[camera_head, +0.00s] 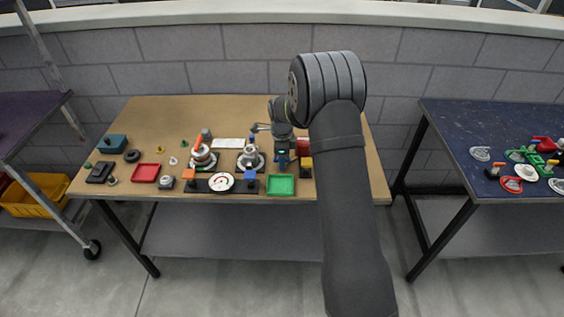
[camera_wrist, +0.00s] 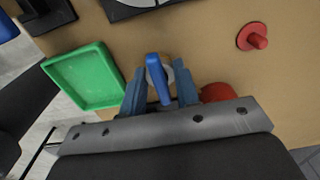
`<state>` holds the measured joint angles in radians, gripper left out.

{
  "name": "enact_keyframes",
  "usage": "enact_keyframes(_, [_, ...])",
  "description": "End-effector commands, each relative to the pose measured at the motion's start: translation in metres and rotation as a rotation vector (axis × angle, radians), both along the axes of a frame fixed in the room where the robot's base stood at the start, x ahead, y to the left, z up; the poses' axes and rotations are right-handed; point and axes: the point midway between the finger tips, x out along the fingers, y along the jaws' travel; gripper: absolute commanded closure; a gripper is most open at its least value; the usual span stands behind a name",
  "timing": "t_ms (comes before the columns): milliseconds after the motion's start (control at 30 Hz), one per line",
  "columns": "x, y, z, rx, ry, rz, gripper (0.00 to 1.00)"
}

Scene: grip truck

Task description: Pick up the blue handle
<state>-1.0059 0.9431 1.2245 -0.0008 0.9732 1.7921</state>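The blue handle (camera_wrist: 158,78) shows in the wrist view as a slim, rounded bar in front of a pale grey round part. My gripper (camera_wrist: 160,92) has its two blue-grey fingers on either side of the handle. The fingers stand apart, with a small gap on the right side; whether the left finger touches the handle is unclear. In the head view my gripper (camera_head: 283,160) is low over the table's right part, and I cannot make out the handle there.
A green tray (camera_wrist: 85,77) lies left of the gripper in the wrist view, and a red cylinder (camera_wrist: 217,92) is close on the right. A red knobbed disc (camera_wrist: 252,37) lies farther off. The wooden table (camera_head: 170,112) is clear along its back.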

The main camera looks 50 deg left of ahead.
Motion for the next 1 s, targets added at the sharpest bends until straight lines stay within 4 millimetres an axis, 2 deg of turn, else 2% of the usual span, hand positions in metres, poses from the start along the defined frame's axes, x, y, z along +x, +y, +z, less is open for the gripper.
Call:
enact_keyframes(100, [0.000,0.000,0.000,0.001,-0.001,0.000,1.00])
enact_keyframes(400, [0.000,0.000,0.005,0.001,-0.001,0.000,1.00])
enact_keyframes(567, [0.000,0.001,0.023,0.003,-0.001,0.000,1.00])
enact_keyframes(667, [0.000,0.001,0.042,0.004,-0.001,0.000,1.00])
enact_keyframes(1000, [0.032,-0.066,0.085,0.002,-0.001,-0.004,1.00])
